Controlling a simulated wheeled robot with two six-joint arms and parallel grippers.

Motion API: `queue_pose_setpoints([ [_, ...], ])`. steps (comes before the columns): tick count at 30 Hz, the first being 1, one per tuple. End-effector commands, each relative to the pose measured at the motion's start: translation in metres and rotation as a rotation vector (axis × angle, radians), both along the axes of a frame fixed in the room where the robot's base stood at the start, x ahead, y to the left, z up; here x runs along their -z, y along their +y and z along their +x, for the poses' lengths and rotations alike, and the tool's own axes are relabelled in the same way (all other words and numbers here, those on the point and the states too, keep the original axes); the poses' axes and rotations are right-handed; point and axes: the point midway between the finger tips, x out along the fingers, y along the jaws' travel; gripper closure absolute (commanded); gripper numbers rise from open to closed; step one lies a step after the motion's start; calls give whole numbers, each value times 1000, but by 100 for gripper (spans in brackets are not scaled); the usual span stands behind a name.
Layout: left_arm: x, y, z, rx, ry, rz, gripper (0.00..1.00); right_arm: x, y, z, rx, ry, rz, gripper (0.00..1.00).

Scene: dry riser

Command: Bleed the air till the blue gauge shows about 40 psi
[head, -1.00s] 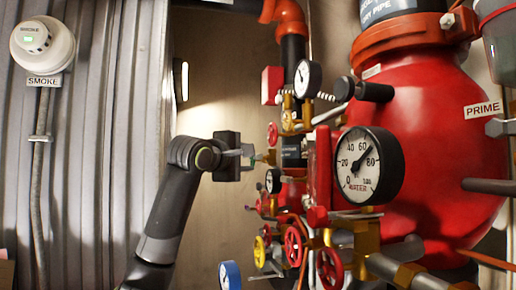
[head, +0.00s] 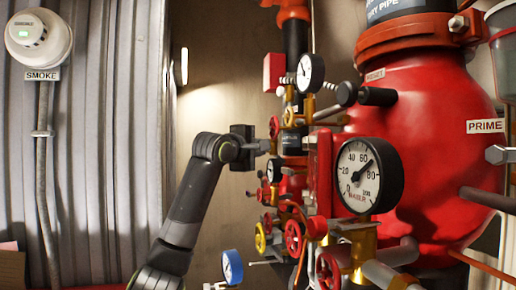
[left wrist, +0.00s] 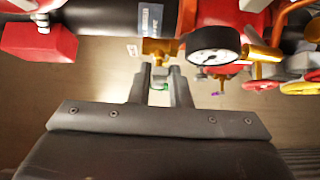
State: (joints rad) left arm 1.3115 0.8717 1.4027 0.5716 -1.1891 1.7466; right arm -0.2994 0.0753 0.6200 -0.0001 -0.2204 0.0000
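The blue-rimmed gauge (head: 232,267) is low in the head view, seen at a steep angle. Its face is too small and slanted to read. My left gripper (head: 264,146) is beside the left side of the red and brass pipework. In the left wrist view, its two fingers (left wrist: 164,80) stand apart just below a brass fitting (left wrist: 160,50). A small green part (left wrist: 164,87) shows between them, with no clear contact. A black-rimmed gauge (left wrist: 213,44) is just right of the fingers. My right gripper is out of view.
A large black-rimmed water gauge (head: 368,176) has its needle at upper right, past 60. The red vessel (head: 430,150) fills the right side. Red handwheels (head: 294,239) and a yellow one (head: 260,238) crowd below the gripper. Free room lies left of the pipes.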

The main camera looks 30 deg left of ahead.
Motion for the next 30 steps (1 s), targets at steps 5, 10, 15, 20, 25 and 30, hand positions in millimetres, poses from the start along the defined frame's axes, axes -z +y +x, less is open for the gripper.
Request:
queue_pose_setpoints([
  [5, 0, 0, 0, 0, 0, 0, 100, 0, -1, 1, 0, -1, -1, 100],
  [10, 1, 0, 0, 0, -5, 5, 100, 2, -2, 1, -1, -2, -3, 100],
  [15, 7, 0, 0, 0, -37, 43, 100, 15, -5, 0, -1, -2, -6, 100],
  [20, 14, 1, 0, 0, -98, 113, 100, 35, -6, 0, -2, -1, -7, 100],
  [25, 20, 2, 1, -1, -177, 207, 100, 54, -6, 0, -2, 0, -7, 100],
  [30, 24, 3, 2, -1, -249, 293, 100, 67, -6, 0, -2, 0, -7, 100],
])
